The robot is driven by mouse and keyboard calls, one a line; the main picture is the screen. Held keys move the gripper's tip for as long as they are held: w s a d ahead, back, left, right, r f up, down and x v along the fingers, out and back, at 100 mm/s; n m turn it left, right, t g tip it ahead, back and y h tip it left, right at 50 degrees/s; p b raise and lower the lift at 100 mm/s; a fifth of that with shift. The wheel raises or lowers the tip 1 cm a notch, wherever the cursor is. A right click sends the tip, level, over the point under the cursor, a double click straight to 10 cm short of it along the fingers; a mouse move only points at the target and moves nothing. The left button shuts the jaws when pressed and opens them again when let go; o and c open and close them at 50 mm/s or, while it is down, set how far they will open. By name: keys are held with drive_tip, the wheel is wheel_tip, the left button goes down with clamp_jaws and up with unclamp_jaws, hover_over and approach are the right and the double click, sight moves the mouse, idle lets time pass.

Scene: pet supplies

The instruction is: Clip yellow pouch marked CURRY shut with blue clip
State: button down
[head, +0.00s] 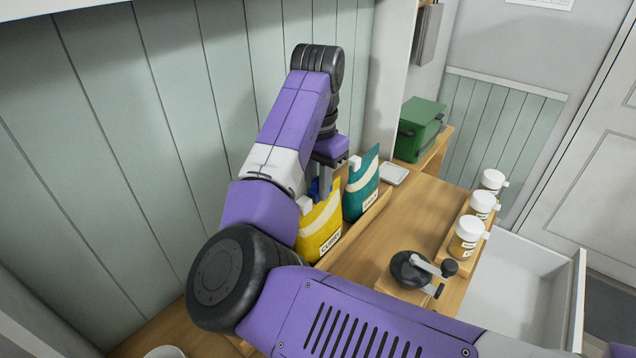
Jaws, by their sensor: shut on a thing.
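The yellow pouch marked CURRY (318,232) stands upright in the head view, beside a teal pouch. My arm partly covers its left side. My gripper (324,182) points down just above and behind the pouch's top edge. It is shut on the blue clip (314,188), of which only a small part shows between the arm and the fingers. I cannot tell whether the clip touches the pouch.
The teal pouch (361,190) stands close to the right of my gripper. Several white-capped jars (468,238) and a dark hand-cranked grinder (410,270) stand on the wooden counter (395,225). An open white drawer (515,285) is at right. A panelled wall is at left.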

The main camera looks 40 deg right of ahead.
drive_tip(key=shift+f, duration=0.7)
drive_tip(key=c, duration=1.2)
unclamp_jaws()
drive_tip(key=shift+r, duration=0.15)
wheel_tip(320, 180, up, 8)
drive_tip(key=shift+f+b, duration=0.2)
drive_tip(key=shift+b, duration=0.2)
